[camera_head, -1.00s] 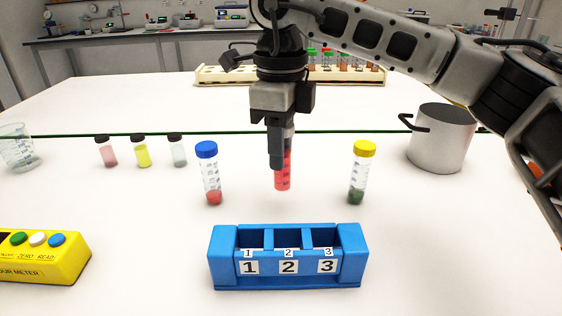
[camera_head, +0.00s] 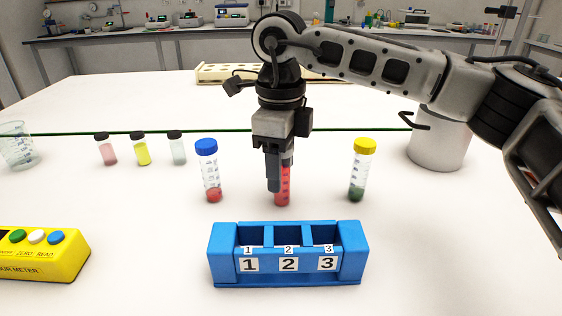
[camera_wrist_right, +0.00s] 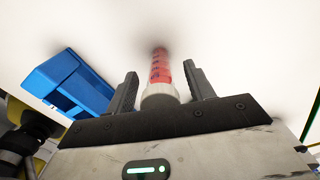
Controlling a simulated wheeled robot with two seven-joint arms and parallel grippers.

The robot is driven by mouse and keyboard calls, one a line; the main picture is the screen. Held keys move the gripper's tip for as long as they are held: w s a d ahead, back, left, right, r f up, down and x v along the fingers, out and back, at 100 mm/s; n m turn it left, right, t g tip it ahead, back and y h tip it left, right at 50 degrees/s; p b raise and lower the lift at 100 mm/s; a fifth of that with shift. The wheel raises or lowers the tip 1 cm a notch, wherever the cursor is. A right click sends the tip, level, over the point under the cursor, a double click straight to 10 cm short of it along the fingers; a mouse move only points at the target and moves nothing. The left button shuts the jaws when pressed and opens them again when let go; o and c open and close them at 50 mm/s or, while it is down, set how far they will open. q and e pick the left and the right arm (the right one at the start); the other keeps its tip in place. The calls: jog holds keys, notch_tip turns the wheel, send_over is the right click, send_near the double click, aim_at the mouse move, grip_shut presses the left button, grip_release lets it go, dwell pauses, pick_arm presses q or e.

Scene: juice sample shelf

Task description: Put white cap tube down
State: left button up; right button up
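The white cap tube (camera_head: 284,187) with red liquid is upright, its foot at about the table height of the neighbouring tubes. It appears to stand on the white table. My right gripper (camera_head: 275,184) points down around it; one finger and the gripper body hide its top and part of its left side in the head view. In the wrist view its white cap (camera_wrist_right: 160,95) and red body lie between the fingers (camera_wrist_right: 160,80), with a gap on each side, so the gripper is open. My left gripper is not in view.
A blue-capped tube (camera_head: 208,172) stands to the left and a yellow-capped tube (camera_head: 361,171) to the right. The blue numbered rack (camera_head: 223,272) is in front, its slots empty. Small vials (camera_head: 141,150), a yellow meter (camera_head: 52,263) and a grey pot (camera_head: 437,146) stand further out.

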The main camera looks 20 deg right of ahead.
jog(key=shift+r, duration=0.1)
notch_tip(320, 180, up, 12)
jog(key=shift+r+p, duration=0.1)
jog(key=shift+p, duration=0.45)
